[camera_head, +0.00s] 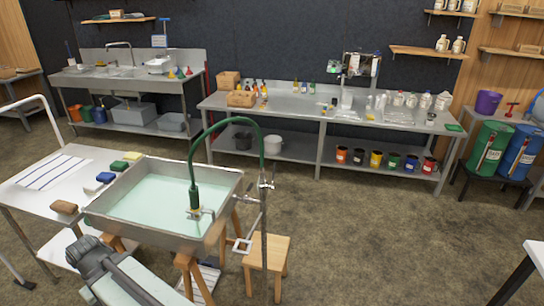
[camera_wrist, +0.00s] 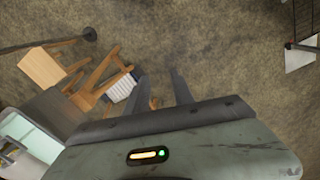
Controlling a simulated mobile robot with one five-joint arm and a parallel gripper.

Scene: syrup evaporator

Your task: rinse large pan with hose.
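The large pan (camera_head: 150,236) is a rectangular metal tray on wooden legs, holding pale green liquid. The green hose (camera_head: 231,121) arches from an upright pipe beside the pan, and its nozzle (camera_head: 195,203) hangs over the pan's right part, seemingly with a small valve or handle. In the wrist view a corner of the pan (camera_wrist: 45,115) shows at the lower left. My arm shows at the lower left of the head view, in front of the pan; I cannot make out the fingers there.
A white side table (camera_head: 45,185) left of the pan carries sponges and a brush (camera_head: 64,207). A wooden stool (camera_head: 267,258) stands right of the pan. A long steel bench (camera_head: 300,108) and a sink bench (camera_head: 130,75) line the back wall. The floor (camera_head: 380,230) at centre right is clear.

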